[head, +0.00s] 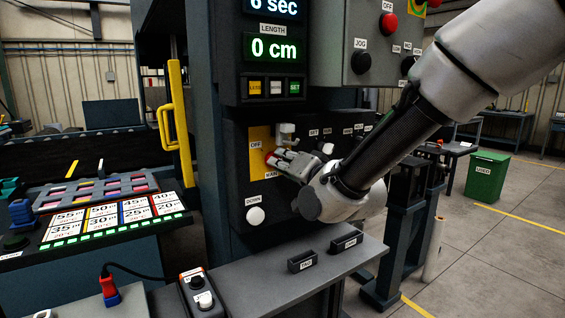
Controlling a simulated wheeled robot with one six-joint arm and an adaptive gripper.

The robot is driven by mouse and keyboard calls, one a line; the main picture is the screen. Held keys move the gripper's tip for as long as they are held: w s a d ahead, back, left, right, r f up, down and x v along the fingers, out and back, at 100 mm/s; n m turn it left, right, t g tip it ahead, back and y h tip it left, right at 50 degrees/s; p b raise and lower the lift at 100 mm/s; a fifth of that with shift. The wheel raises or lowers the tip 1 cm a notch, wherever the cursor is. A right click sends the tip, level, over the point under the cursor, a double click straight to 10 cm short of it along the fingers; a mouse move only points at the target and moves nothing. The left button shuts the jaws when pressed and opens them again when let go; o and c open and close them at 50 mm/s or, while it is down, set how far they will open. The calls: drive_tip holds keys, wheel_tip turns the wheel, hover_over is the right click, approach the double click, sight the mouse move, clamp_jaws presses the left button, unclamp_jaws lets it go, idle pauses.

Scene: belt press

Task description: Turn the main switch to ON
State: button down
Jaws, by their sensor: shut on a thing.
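A white part (286,133) sticks out just above my gripper, and a white DOWN button (255,216) sits below. A row of small controls lies to the right, partly behind my arm. A grey shelf (275,285) juts out beneath. A yellow handle (176,115) stands at left.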

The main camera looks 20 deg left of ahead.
drive_tip(key=c, duration=1.7)
unclamp_jaws()
drive_tip(key=shift+f, duration=0.1)
drive_tip(key=shift+c, duration=0.2)
drive_tip(key=s+d+n, duration=0.5)
drive_tip(key=s+n, duration=0.1)
drive_tip(key=n, duration=1.2)
drive_tip(key=w+d+f+m+g+h, duration=0.1)
drive_tip(key=d+m+h, duration=0.3)
drive_tip(key=d, duration=1)
drive_tip(key=w+d+f+m+g+h, duration=0.1)
drive_tip(key=d+m+h, duration=0.3)
drive_tip(key=d, duration=1)
drive_tip(key=shift+w+d+m, duration=0.35)
drive_tip(key=shift+w+m, duration=0.15)
drive_tip(key=shift+w, duration=0.35)
